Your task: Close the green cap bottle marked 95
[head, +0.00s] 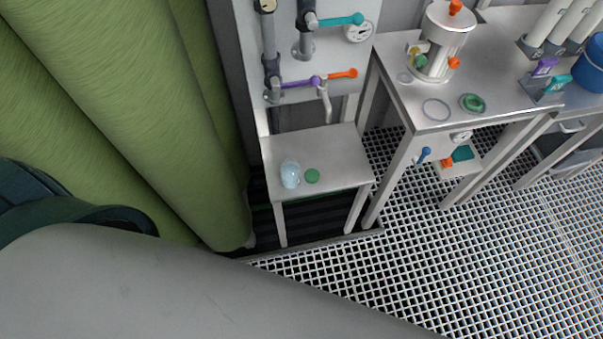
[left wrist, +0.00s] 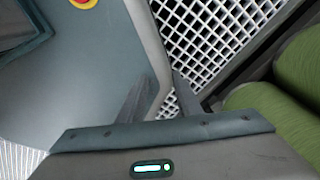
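A small clear, pale-blue bottle (head: 290,175) stands on a low grey metal table (head: 330,150) in the head view, with no cap visible on its top. A round green cap (head: 312,176) lies flat on the table just to its right, apart from it. No number is readable on the bottle at this size. My left gripper (left wrist: 163,78) shows in the left wrist view with its two dark fingers apart and nothing between them. It is away from the bottle and cap, which are not in that view. My right gripper is in neither view.
Pipes with purple, orange and teal valve handles (head: 315,81) rise behind the low table. Large green cylinders (head: 130,110) stand at left. A higher bench (head: 440,110) at right holds a steel vessel (head: 446,40) and a green ring (head: 473,103). Grating floor (head: 470,260) is open in front.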

